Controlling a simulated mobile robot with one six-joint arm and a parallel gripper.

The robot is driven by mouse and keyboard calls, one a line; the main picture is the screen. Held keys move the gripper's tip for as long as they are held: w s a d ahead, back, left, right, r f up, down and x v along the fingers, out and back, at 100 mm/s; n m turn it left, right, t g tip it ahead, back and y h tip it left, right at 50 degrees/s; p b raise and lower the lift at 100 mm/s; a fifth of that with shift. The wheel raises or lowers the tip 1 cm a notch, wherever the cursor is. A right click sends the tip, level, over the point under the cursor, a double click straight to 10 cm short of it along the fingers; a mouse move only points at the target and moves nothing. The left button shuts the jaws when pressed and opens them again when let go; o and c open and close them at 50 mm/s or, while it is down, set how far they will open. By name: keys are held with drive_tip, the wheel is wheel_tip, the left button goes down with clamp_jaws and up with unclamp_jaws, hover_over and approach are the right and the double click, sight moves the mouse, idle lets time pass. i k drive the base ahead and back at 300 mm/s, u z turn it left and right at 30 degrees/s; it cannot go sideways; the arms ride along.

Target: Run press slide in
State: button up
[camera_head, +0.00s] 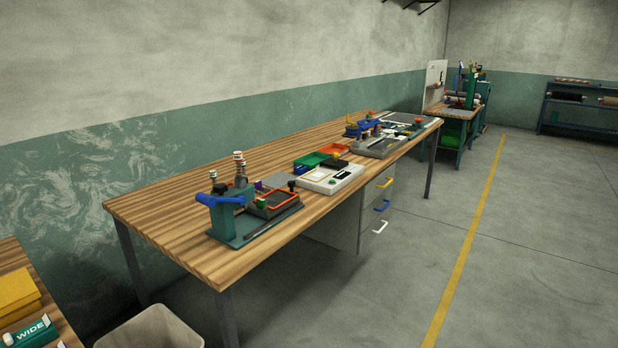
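A small green press-like fixture (226,218) with a blue handle (220,199) stands at the near end of the long wooden table (165,215). A dark slide or tray with an orange rim (284,199) sits at the right of its green base plate (245,239). A post with stacked pale and reddish rings (239,165) rises just behind it. How far the slide is in cannot be told at this distance. My gripper is not in view.
Along the table are a white device (330,182), a green tray (309,160) and a grey fixture (380,149). A drawer unit (345,222) hangs below. A bin (150,330) and another bench (22,262) are at lower left. Floor right of the table is clear.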

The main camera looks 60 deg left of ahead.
sight(283, 199)
drive_tip(key=u, duration=0.05)
drive_tip(key=i, duration=1.15)
drive_tip(key=z, duration=1.35)
drive_tip(key=k, duration=0.1)
drive_tip(key=u, duration=3.1)
drive_tip(key=k, duration=0.2)
drive_tip(key=u, duration=1.85)
